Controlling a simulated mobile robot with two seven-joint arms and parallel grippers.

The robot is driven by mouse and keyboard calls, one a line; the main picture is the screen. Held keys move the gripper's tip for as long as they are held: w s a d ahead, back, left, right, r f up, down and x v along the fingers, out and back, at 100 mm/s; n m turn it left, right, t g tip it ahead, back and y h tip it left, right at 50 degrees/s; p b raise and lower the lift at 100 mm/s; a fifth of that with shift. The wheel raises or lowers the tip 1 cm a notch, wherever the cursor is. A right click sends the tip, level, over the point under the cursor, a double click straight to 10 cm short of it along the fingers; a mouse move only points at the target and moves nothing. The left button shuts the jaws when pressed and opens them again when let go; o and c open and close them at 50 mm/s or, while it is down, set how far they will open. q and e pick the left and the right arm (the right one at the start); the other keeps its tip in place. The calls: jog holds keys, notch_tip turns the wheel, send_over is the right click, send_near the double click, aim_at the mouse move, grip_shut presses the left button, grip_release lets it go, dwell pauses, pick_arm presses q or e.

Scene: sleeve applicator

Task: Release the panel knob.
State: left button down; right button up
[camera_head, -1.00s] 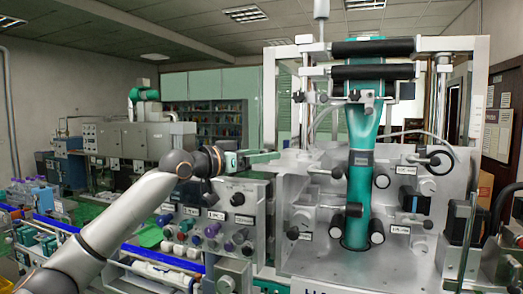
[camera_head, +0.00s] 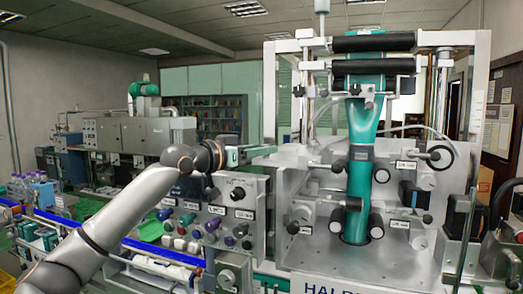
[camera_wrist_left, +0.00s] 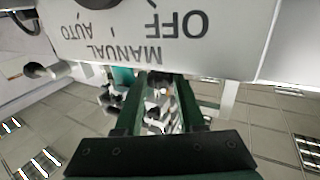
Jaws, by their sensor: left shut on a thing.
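The panel knob (camera_head: 238,193) is a small black knob on the grey front of the control panel (camera_head: 254,193). In the left wrist view, the panel (camera_wrist_left: 235,55) fills the top with upside-down OFF, MANUAL and AUTO lettering, and a dark knob part (camera_wrist_left: 95,3) is cut off by the upper edge. My left gripper (camera_head: 262,152) is above the knob, level with the panel's top, apart from the knob. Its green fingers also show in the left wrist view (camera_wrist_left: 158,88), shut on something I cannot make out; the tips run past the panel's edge. My right gripper is out of view.
The sleeve machine, with its teal sleeve (camera_head: 360,190), stands close to the right of the panel. Open air is above the gripper.

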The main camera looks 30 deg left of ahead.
pick_arm(q)
jog(key=shift+d+n+y, duration=0.1)
jog(key=shift+n+y, duration=0.4)
jog(key=shift+y, duration=0.4)
jog(key=shift+d+n+t+y+b, duration=0.15)
jog(key=shift+n+y+b, duration=0.2)
jog(key=shift+n+y, duration=0.55)
jog(key=shift+d+n+t+y+b, duration=0.15)
jog(key=shift+n+y+b, duration=0.25)
jog(key=shift+y, duration=0.8)
jog(key=n+y, duration=0.1)
jog(key=y, duration=0.1)
jog(key=n+y, duration=0.1)
jog(key=shift+d+n+g+y, duration=0.25)
jog(key=shift+n+g+y, duration=0.05)
jog(key=shift+g, duration=0.1)
jog(key=n+y, duration=0.1)
jog(key=y, duration=0.1)
jog(key=n+g+y, duration=0.1)
jog(key=shift+w+d+n+g+y, duration=0.1)
jog(key=shift+w+n+g+y, duration=0.05)
jog(key=shift+n+g+y, duration=0.2)
jog(key=shift+w+d+f+n+g+y+p, duration=0.1)
jog(key=shift+n+g+y+p, duration=0.35)
jog(key=shift+n+g+y, duration=1.55)
jog(key=shift+y, duration=0.35)
jog(key=c, duration=0.5)
grip_release()
